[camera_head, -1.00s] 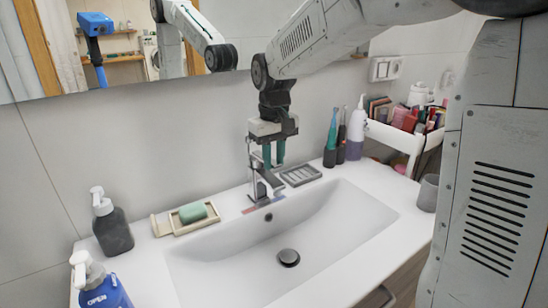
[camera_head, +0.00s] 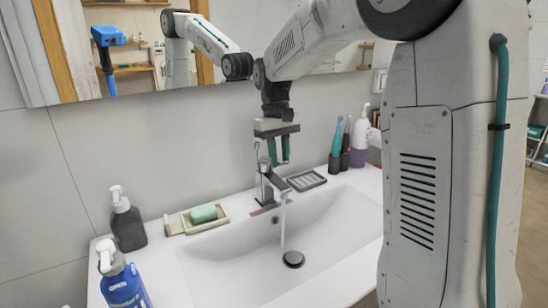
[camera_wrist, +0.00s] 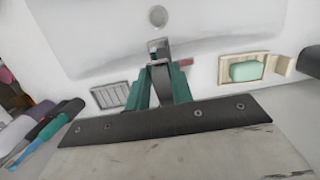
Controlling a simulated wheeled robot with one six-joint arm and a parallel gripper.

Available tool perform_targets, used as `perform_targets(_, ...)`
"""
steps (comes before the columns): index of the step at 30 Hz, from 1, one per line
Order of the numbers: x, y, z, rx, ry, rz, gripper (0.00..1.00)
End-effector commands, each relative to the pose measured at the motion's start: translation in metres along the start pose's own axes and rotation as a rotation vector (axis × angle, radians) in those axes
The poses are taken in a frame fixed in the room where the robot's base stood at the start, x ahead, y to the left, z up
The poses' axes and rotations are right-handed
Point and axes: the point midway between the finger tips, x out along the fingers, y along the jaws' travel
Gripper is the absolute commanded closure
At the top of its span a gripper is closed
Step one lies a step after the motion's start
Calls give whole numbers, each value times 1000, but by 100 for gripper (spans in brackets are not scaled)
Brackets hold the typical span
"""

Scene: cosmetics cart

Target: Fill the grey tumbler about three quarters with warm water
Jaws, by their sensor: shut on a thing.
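The chrome faucet (camera_head: 265,188) stands at the back edge of the white sink (camera_head: 330,225). A thin stream of water (camera_head: 283,225) falls from its spout into the basin. My gripper (camera_head: 279,160), with green fingers, points down at the top of the faucet. In the wrist view, the faucet's lever (camera_wrist: 160,75) is between the two fingertips (camera_wrist: 160,92), and they are shut on it. A red and blue marking lies at the faucet's base. The grey tumbler does not show now; my arm covers the counter's right end. The water's warmth cannot be seen.
Green soap (camera_head: 204,213) on a dish and a dark pump bottle (camera_head: 127,222) stand left of the sink. A blue bottle (camera_head: 122,285) is at front left. A slotted dish (camera_head: 305,181), toothbrushes (camera_head: 336,150) and a purple-white bottle (camera_head: 360,140) stand right of the faucet.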

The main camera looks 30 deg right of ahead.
Motion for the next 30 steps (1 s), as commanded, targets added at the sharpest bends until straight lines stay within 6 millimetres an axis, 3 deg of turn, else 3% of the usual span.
perform_targets(1,-1,1,0,2,3,2,100)
perform_targets(2,-1,1,0,2,3,2,69)
perform_targets(3,-1,1,0,2,3,2,58)
perform_targets(4,-1,1,0,1,3,2,55)
perform_targets(14,-5,-1,-1,-1,2,2,55)
perform_targets(24,-58,0,-2,-1,4,2,55)
perform_targets(30,-77,0,-2,-1,2,1,55)
